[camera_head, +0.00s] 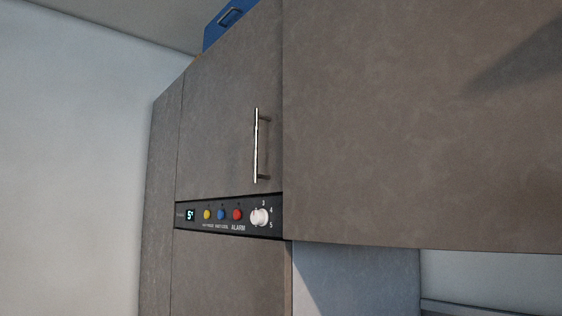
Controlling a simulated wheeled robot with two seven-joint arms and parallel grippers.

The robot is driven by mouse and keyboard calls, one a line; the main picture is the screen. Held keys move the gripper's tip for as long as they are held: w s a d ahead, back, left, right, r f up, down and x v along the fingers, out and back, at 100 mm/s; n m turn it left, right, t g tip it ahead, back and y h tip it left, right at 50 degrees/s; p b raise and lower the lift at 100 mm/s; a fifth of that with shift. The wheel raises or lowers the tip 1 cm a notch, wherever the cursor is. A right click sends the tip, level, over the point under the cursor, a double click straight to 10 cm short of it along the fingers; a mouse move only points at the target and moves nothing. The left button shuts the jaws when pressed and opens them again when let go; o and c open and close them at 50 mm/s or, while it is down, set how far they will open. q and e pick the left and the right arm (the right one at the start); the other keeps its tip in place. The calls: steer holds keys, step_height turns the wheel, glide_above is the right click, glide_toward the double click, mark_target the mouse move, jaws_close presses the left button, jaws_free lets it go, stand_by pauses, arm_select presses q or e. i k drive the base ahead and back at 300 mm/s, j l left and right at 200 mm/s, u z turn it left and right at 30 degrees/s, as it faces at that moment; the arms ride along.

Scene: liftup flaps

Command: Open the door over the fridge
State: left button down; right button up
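The fridge's control panel (228,216) is a dark strip with a lit display, yellow, blue and red buttons and a white knob. Directly above it is a grey-brown cabinet door (215,135), which looks shut. A vertical metal bar handle (257,146) is on the door's right side. Below the panel is another grey-brown front (225,272), cut off by the lower picture edge. Neither of my grippers shows in the head view.
A large grey-brown cabinet front (420,120) fills the right side, close to me. A blue box (229,20) with a handle sits on top of the cabinet. A pale wall (80,150) is at the left. A grey panel (355,280) lies below the right cabinet.

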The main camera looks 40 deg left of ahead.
mark_target(231, 139)
steer(key=u, duration=1.8)
